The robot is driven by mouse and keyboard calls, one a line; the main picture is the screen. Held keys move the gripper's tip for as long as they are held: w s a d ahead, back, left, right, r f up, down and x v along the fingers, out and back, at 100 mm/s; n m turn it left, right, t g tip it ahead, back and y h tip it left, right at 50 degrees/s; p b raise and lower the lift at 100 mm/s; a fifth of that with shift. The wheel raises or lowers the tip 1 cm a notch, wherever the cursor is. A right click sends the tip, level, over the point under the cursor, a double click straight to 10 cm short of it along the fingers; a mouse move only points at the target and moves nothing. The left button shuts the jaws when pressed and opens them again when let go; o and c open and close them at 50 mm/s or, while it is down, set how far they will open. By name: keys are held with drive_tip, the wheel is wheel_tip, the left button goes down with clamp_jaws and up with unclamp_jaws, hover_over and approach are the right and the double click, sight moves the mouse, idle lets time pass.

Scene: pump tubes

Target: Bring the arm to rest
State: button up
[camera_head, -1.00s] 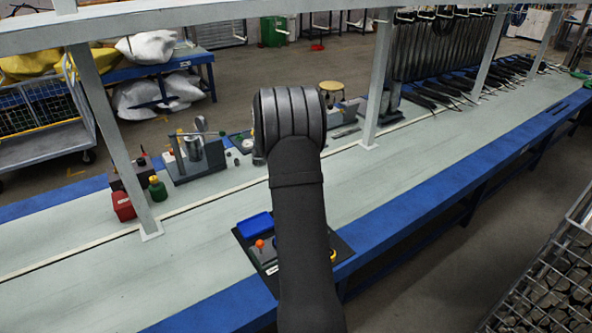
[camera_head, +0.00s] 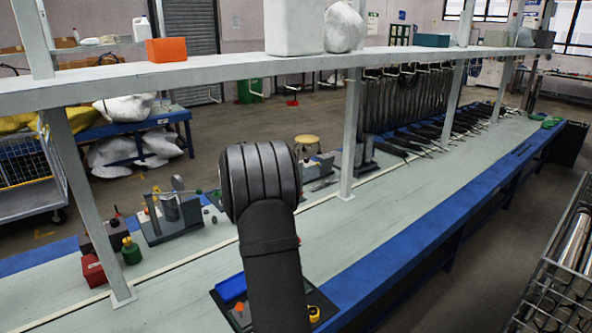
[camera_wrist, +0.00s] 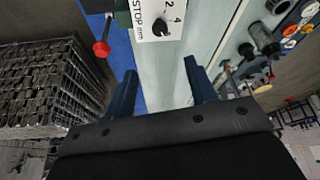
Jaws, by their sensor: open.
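My gripper (camera_wrist: 165,88) shows in the wrist view, with its two dark blue fingers apart and nothing between them. Beyond the fingers are the pale workbench top and a white control panel (camera_wrist: 160,18) marked STOP, with a black knob. In the head view my black arm rises from the bottom middle over the workbench (camera_head: 400,220) and hides part of it. The gripper itself is hidden behind the arm there.
A dark board with a blue tray (camera_head: 231,287) lies partly behind my arm. A grey metal fixture (camera_head: 172,217) and a red box (camera_head: 93,270) stand at left. White posts carry a shelf (camera_head: 215,72) above the bench. A wire basket (camera_head: 560,270) stands at right.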

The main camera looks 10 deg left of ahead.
drive_tip(key=x, duration=1.6)
drive_tip(key=shift+w+d+f, duration=0.1)
drive_tip(key=shift+d+f, duration=0.05)
drive_tip(key=shift+f, duration=0.05)
drive_tip(key=shift+r, duration=0.1)
drive_tip(key=v, duration=1.8)
drive_tip(key=x, duration=1.8)
drive_tip(key=n+y, duration=0.1)
drive_tip(key=n, duration=0.2)
drive_tip(key=shift+d+t, duration=0.1)
drive_tip(key=shift+t, duration=0.2)
drive_tip(key=shift+d+n+y, duration=0.15)
drive_tip(key=shift+n+y, duration=0.65)
drive_tip(key=shift+n, duration=1.4)
drive_tip(key=shift+r, duration=0.3)
drive_tip(key=v, duration=0.9)
drive_tip(key=shift+s+r, duration=0.2)
drive_tip(key=shift+s, duration=0.1)
